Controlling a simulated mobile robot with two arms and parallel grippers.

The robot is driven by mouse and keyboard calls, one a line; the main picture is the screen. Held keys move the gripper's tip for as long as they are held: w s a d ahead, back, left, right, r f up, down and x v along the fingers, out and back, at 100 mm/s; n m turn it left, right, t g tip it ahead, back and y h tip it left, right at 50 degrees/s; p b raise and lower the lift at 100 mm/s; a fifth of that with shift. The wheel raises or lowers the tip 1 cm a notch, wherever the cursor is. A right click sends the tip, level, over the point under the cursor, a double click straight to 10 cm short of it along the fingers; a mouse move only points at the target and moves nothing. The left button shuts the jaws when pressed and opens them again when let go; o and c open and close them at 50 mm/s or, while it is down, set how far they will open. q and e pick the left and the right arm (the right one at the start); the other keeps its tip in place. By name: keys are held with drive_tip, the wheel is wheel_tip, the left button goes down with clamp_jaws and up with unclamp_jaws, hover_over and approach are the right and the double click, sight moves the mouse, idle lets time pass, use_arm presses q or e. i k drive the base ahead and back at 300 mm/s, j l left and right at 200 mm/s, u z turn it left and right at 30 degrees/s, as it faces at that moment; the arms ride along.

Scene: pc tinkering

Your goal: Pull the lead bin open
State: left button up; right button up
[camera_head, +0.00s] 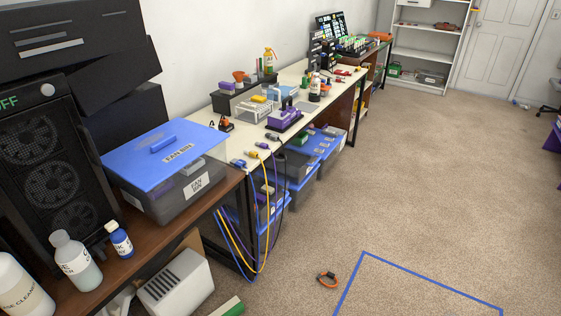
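Several dark bins with blue lids or rims sit on the low shelf under the white-topped bench. One is the nearer bin (272,208), partly behind hanging cables, and another is farther along (330,141). Their labels are too small to read, so I cannot tell which is the lead bin. A larger grey bin (150,199) with a blue lid (165,148) stands on the brown desk at the left; its label seems to read "FAN BIN". Neither of my grippers is in view.
Blue, yellow and purple cables (265,235) hang off the bench's near end. An orange-and-black item (327,279) lies on the carpet. Blue tape (430,281) marks the floor. A white box (177,288) stands below the desk. The carpet right of the bench is mostly clear.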

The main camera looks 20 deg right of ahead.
sight(299, 166)
drive_tip(key=i+l+u, duration=0.15)
drive_tip(key=l+u, duration=0.2)
drive_tip(key=i+l+u, duration=0.1)
drive_tip(key=l+u, duration=0.2)
drive_tip(key=l, duration=0.2)
drive_tip(key=l+u, duration=0.5)
drive_tip(key=l, duration=0.8)
drive_tip(key=l+u, duration=0.15)
drive_tip(key=l, duration=0.8)
drive_tip(key=k+l+u, duration=0.1)
drive_tip(key=l, duration=0.8)
